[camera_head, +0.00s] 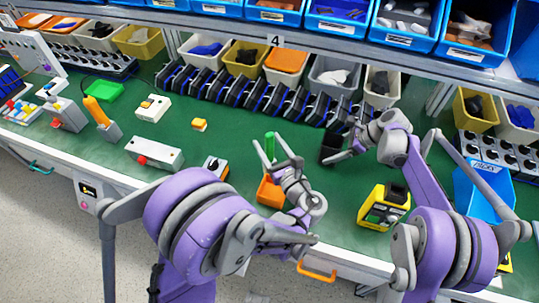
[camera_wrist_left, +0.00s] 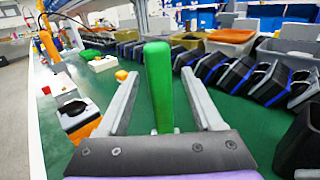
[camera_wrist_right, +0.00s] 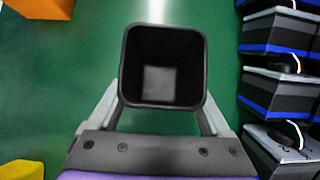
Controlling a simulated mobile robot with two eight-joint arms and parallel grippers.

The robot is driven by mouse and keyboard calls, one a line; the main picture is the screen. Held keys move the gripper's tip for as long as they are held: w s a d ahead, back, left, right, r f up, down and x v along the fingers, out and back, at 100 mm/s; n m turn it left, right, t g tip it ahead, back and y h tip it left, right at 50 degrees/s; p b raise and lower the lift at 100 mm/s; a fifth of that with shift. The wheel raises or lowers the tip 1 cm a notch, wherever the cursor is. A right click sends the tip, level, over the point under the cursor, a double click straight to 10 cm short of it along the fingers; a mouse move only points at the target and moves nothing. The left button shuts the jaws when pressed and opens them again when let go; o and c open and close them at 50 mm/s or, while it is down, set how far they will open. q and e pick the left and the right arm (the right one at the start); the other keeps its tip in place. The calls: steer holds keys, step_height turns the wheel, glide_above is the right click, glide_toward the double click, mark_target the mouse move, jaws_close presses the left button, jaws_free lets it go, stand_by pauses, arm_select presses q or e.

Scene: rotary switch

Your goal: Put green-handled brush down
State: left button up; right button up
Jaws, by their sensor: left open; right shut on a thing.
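The green-handled brush shows as an upright green handle (camera_head: 270,146) in the head view; its lower end is hidden by my left gripper (camera_head: 273,152). In the left wrist view the handle (camera_wrist_left: 158,85) stands between the spread fingers of my left gripper (camera_wrist_left: 160,88), with a gap on both sides. An orange container (camera_head: 270,192) is just below this gripper in the head view; I cannot tell whether the brush stands in it. My right gripper (camera_head: 342,155) is shut on a black square cup (camera_head: 333,147), whose empty inside (camera_wrist_right: 163,70) shows in the right wrist view.
A row of black and blue holders (camera_head: 262,96) runs along the back of the green table. A grey-and-orange rotary switch box (camera_head: 215,168) is left of the orange container. A yellow device (camera_head: 384,208) and a blue bin (camera_head: 484,190) are to the right.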

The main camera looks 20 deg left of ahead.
arm_select(q)
jaws_close()
stand_by(1.4)
